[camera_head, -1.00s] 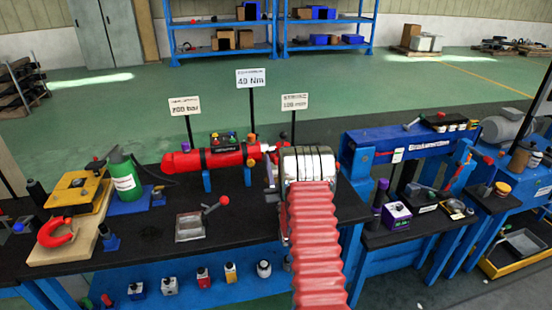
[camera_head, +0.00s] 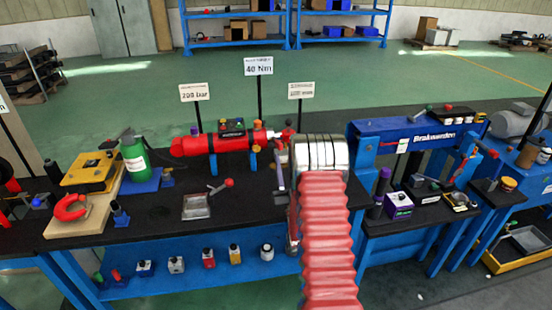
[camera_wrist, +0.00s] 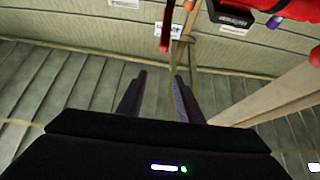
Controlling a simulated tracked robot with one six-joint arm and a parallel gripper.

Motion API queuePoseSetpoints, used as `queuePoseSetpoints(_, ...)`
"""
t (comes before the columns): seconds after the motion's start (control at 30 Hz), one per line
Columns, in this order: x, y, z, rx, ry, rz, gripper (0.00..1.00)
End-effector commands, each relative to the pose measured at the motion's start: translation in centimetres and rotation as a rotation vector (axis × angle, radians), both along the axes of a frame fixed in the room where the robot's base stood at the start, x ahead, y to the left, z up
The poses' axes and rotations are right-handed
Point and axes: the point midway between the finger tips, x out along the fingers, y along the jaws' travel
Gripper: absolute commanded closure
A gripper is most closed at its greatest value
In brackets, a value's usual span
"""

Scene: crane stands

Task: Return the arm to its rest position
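My gripper (camera_wrist: 160,78) shows in the wrist view with its two dark fingers apart and nothing between them. In the head view my arm, with a silver joint and red ribbed sleeve, reaches up over the black bench (camera_head: 150,215). There the arm hides most of the gripper, so its fingers cannot be made out. A red cylinder (camera_head: 218,143) lies on blue supports on the bench, left of the arm's end. In the wrist view a red body (camera_wrist: 300,8) shows at the upper right, apart from the fingers.
Signs on poles, such as the 40 Nm sign (camera_head: 258,66), stand behind the cylinder. A green bottle (camera_head: 133,158) and a red hook (camera_head: 70,207) are at the left. A blue beam (camera_head: 420,135) stands right of the arm. Green floor (camera_head: 130,95) behind is open.

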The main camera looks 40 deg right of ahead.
Motion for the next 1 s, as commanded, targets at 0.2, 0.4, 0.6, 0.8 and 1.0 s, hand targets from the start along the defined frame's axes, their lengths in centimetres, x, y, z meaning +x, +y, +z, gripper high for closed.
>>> queuePoseSetpoints(0.2,0.1,0.1,0.0,0.0,0.0,0.002,0.67)
queuePoseSetpoints(0.4,0.9,0.4,0.7,0.008,0.022,0.008,0.67)
queuePoseSetpoints(0.6,3.3,1.7,2.9,0.035,0.106,0.027,0.67)
queuePoseSetpoints(0.8,5.6,3.7,5.4,0.075,0.225,0.05,0.67)
queuePoseSetpoints(1.0,7.0,6.1,7.5,0.113,0.345,0.072,0.67)
